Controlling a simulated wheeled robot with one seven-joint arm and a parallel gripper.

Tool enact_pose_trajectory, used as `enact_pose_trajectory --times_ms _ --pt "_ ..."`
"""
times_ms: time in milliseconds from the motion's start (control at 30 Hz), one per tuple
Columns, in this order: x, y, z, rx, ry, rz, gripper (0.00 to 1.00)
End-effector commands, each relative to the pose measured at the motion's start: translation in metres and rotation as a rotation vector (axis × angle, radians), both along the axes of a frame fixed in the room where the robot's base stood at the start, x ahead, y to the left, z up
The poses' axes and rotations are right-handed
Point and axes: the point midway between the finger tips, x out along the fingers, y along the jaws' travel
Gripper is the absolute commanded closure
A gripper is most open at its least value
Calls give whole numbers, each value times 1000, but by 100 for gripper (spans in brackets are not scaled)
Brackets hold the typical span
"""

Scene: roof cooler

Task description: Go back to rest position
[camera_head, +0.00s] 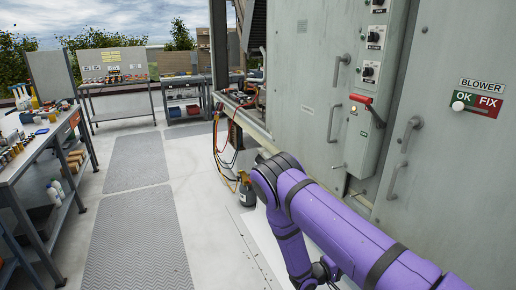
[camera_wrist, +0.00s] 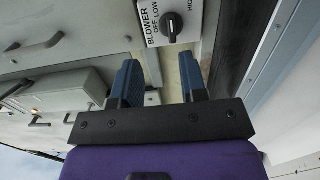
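My gripper (camera_wrist: 160,78) shows in the wrist view with its two dark blue fingers apart and nothing between them. A BLOWER dial (camera_wrist: 171,21) with OFF, LOW and HIGH marks lies beyond the fingertips, with a visible gap. In the head view my purple arm reaches in from the lower right, bends at an elbow in the middle and drops down beside the grey cabinet (camera_head: 315,65). The gripper itself is not clearly visible there; the wrist is partly hidden behind the forearm at the bottom edge.
The cabinet carries a control box (camera_head: 372,85) with several knobs, a red-handled switch (camera_head: 361,99), protruding handles (camera_head: 412,134) and a BLOWER OK/FIX sign (camera_head: 477,102). Hoses hang beside a dark bottle (camera_head: 246,190). A workbench (camera_head: 40,152) stands left. The floor mats (camera_head: 140,240) are clear.

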Motion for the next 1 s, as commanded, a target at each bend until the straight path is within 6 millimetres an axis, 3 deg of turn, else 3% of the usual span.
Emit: enact_pose_trajectory --times_ms 200,467,1000 --pt "8 2 67 82 -2 -152 61" --pt "3 2 146 220 16 -320 61" --pt "-42 2 294 605 52 -525 61"
